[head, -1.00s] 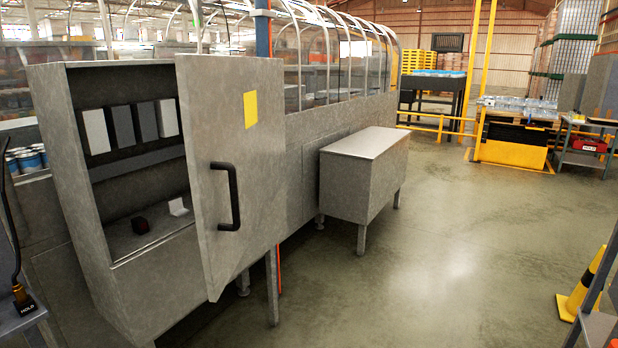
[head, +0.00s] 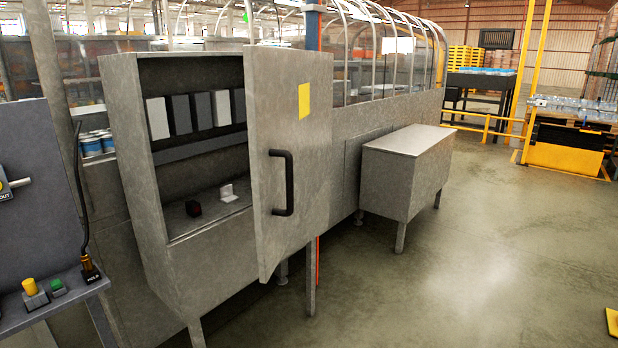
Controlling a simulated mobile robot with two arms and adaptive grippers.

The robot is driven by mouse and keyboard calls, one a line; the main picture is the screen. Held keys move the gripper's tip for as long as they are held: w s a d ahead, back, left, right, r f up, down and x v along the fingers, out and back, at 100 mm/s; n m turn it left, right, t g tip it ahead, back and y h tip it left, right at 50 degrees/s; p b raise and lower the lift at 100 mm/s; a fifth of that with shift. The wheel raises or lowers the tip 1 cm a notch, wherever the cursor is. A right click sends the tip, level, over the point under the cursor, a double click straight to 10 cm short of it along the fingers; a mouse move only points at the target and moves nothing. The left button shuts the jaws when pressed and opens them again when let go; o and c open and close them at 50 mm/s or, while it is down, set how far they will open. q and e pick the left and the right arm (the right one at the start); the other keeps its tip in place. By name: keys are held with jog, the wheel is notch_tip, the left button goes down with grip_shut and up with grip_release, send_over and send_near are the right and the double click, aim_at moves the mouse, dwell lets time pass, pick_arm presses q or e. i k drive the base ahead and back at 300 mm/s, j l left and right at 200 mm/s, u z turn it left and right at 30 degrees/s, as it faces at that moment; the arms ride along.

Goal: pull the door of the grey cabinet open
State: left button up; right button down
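The grey cabinet (head: 133,120) stands left of centre in the head view. Its door (head: 305,190) is hinged on the right side of the opening and stands well open, swung out toward me. The door has a black bar handle (head: 289,183) and a yellow label (head: 305,100). Inside the cabinet are several white and grey blocks in a row, with a small dark red-topped block (head: 193,208) and a white bracket (head: 229,193) on the floor. Neither gripper shows in the view, and nothing touches the handle.
A grey box on legs (head: 400,170) stands right of the door. At the left is a grey bench (head: 60,305) with an upright panel (head: 35,200) and yellow and green buttons. Open concrete floor (head: 470,260) lies to the right. A yellow barrier stands farther back.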

aim_at(288, 91)
jog(key=u, duration=0.45)
jog(key=i+l+u, duration=0.1)
jog(key=u, duration=0.35)
jog(key=l+u, duration=0.2)
jog(key=u, duration=0.25)
jog(key=i+l+u, duration=0.1)
jog(key=l+u, duration=0.3)
jog(key=l, duration=0.45)
jog(key=l+u, duration=0.4)
jog(key=l, duration=0.45)
jog(key=k+l+u, duration=0.15)
jog(key=l+u, duration=0.2)
jog(key=l, duration=0.45)
